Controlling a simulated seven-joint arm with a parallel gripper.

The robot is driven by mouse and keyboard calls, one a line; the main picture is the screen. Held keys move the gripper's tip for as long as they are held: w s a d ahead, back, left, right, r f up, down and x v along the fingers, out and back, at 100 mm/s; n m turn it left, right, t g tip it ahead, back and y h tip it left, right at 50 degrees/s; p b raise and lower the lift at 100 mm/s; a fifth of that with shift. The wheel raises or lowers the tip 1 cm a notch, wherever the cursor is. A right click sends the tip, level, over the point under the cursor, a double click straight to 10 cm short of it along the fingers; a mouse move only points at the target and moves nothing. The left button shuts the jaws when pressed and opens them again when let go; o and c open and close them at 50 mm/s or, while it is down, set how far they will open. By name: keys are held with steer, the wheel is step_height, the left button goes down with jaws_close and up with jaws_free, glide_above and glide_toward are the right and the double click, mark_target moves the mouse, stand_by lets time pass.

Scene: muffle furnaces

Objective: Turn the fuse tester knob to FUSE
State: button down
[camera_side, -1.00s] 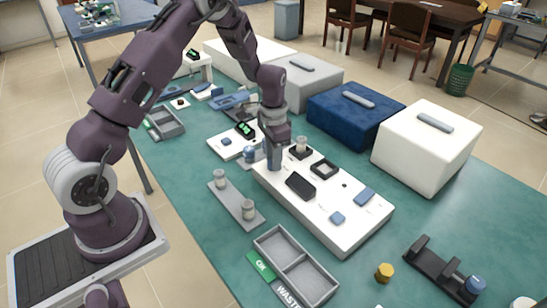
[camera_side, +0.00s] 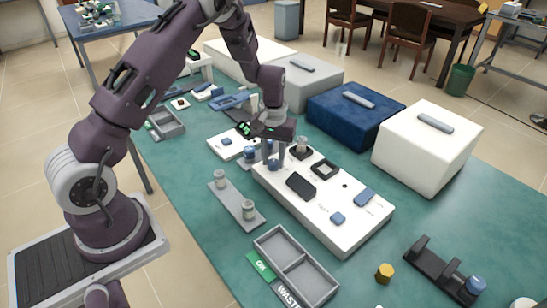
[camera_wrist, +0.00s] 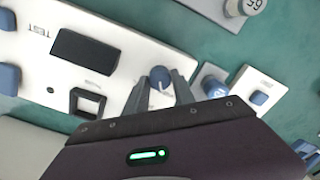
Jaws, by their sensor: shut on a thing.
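The fuse tester (camera_side: 335,208) is a long white panel on the green table, with a dark display (camera_side: 300,186), a black square socket (camera_side: 325,169) and blue buttons (camera_side: 365,196). Its blue round knob (camera_wrist: 160,77) is at the panel's end, between my fingertips in the wrist view. My gripper (camera_side: 271,160) points down over that end and is shut on the knob. A small light mark shows on the knob; the printed labels around it are too small or hidden to read.
A grey rack (camera_side: 236,204) with two cylinders and a two-part grey tray (camera_side: 294,263) labelled OK and WASTE lie in front. A white device (camera_side: 224,146) is close on the left. Blue (camera_side: 355,115) and white (camera_side: 428,145) boxes stand behind.

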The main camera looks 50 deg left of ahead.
mark_target(273, 161)
steer(key=shift+n, duration=0.9)
steer(key=c, duration=1.1)
jaws_free()
steer(key=shift+o, duration=0.2)
steer(key=shift+r, duration=0.1)
step_height(273, 161, up, 7)
steer(key=shift+f, duration=0.15)
